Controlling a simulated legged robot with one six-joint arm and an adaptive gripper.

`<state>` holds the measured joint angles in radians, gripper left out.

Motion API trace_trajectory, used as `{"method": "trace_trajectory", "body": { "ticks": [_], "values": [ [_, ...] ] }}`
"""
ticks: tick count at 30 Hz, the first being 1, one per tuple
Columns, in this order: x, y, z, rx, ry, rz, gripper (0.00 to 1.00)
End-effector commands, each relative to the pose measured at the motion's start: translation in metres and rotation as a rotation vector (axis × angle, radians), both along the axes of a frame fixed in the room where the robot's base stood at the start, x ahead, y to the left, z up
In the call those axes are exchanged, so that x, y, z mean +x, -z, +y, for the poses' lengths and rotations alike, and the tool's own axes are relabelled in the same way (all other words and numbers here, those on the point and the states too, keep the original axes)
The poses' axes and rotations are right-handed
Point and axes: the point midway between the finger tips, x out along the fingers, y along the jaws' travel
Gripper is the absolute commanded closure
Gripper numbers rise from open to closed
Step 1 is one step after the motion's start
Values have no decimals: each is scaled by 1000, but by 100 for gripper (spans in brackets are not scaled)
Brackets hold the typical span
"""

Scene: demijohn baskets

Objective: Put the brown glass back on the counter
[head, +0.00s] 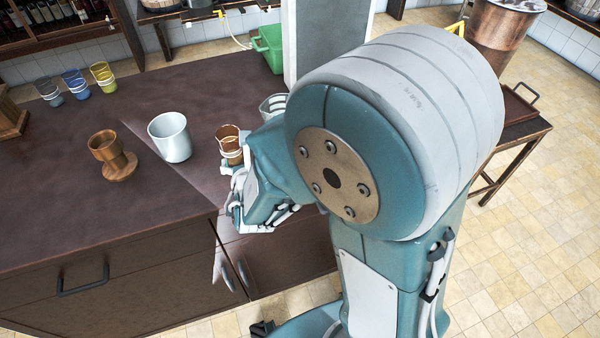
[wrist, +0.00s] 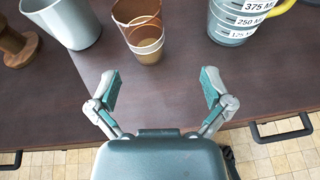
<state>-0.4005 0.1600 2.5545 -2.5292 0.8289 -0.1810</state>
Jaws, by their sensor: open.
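The brown glass (head: 229,144) stands upright on the dark counter (head: 140,205), near its front edge, in the head view. In the wrist view the brown glass (wrist: 143,38) is ahead of my gripper, a little left of its middle line. My gripper (wrist: 160,82) is open with nothing between its fingers. The fingertips are short of the glass and apart from it. In the head view my gripper (head: 232,190) is partly hidden by my own arm, just in front of the glass.
A white cup (head: 170,137) stands left of the glass, with a wooden goblet (head: 112,155) further left. A measuring jug (wrist: 235,18) stands to the right. Grey, blue and yellow glasses (head: 76,83) stand at the back left. The counter's left front is clear.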

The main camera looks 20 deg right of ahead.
Motion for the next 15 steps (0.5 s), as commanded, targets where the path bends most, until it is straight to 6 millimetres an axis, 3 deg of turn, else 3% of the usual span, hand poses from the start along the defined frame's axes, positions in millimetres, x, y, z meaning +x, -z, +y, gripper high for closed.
{"method": "trace_trajectory", "body": {
  "ticks": [7,12,15],
  "values": [
    [-17,-56,-89,314,506,-112,0],
    [-51,-78,-138,577,849,-179,0],
    [-76,-85,-158,745,1039,-213,0]
  ]
}}
